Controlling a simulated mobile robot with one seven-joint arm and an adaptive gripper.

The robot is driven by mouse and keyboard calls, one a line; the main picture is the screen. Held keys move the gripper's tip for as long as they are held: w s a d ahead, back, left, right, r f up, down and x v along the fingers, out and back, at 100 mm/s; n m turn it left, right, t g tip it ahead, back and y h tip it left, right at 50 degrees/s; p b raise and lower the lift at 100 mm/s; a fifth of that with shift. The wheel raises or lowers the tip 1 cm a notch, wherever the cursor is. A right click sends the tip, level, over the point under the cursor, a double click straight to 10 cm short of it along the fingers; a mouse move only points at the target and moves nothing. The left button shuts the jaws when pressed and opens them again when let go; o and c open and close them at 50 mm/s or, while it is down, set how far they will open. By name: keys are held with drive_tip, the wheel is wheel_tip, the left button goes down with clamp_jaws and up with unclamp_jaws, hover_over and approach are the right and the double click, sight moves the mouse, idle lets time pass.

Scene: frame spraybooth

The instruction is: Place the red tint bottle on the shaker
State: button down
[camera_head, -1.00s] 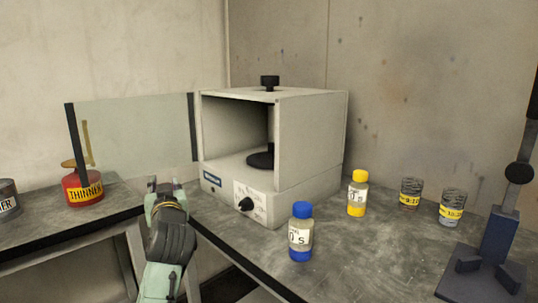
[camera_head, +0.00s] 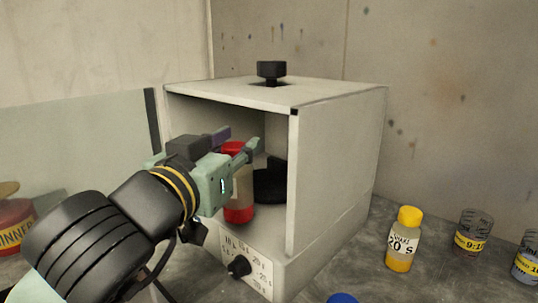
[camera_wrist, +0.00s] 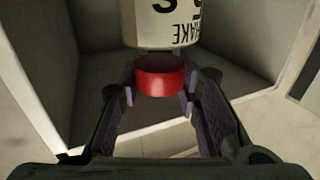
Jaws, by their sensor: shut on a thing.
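The red tint bottle, with a red cap and pale label (camera_head: 241,183), is upright inside the open front of the white shaker box (camera_head: 338,165). My gripper (camera_head: 238,142) reaches in from the left and is shut on the bottle near its cap. In the wrist view the red cap (camera_wrist: 160,75) sits between my fingers, with the labelled body (camera_wrist: 172,25) beyond it. A black round piece (camera_head: 270,184) of the shaker stands just right of and behind the bottle. I cannot tell whether the bottle's base touches the shaker.
The shaker has a black top knob (camera_head: 271,70) and a front dial (camera_head: 238,266). Its clear door (camera_head: 75,140) is swung open to the left. A yellow-capped bottle (camera_head: 404,240) and two cups (camera_head: 472,232) stand right. A blue cap (camera_head: 342,298) shows at the bottom edge.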

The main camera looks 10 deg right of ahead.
drive_tip(key=f+p+x, duration=0.1)
drive_tip(key=p+x, duration=0.3)
drive_tip(key=x, duration=1.2)
drive_tip(key=shift+w+d+f, duration=0.25)
drive_tip(key=shift+w, duration=0.05)
drive_tip(key=shift+f, duration=0.2)
drive_tip(key=c, duration=1.2)
unclamp_jaws()
drive_tip(key=shift+r, duration=0.1)
